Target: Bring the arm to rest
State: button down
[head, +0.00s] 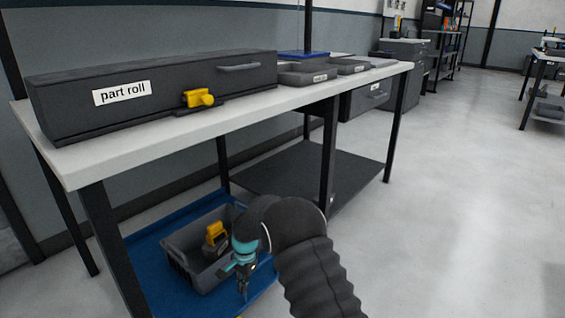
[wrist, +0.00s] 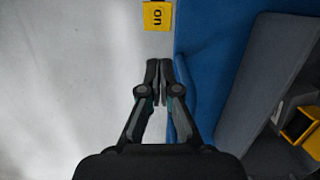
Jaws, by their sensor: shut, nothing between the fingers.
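My gripper (head: 243,284) hangs at the end of my dark arm, low in front of the bench, beside the grey bin on the lower shelf. Its fingers point down in the head view. In the wrist view the two fingers (wrist: 159,82) meet at the tips, with nothing between them. Behind them are pale floor on the left and a blue surface on the right. My arm hides part of the lower shelf.
The grey bin (head: 180,262) on the blue lower shelf (head: 146,250) holds a yellow and black item (head: 215,236). Above is the bench top (head: 240,113) with a "part roll" box (head: 60,108), a yellow device (head: 198,97) and trays. Open floor (head: 460,200) lies right.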

jog(key=s+d+n+g+h, duration=0.1)
jog(key=s+d+n, duration=0.4)
jog(key=s, duration=0.1)
jog(key=s+d+r+t+p, duration=0.1)
jog(key=s+d+r+t, duration=0.1)
jog(key=s+d+r, duration=0.6)
jog(key=s+d+r+n+t+p, duration=0.1)
jog(key=s+d+r, duration=0.8)
jog(key=r, duration=0.9)
jog(key=s+d+r+t+p, duration=0.3)
jog(key=s+d+r+t, duration=0.2)
jog(key=s+d+r, duration=0.4)
notch_tip(320, 180, up, 5)
jog(key=shift+s+f+n, duration=0.15)
jog(key=shift+s+n, duration=0.25)
jog(key=shift+s, duration=0.3)
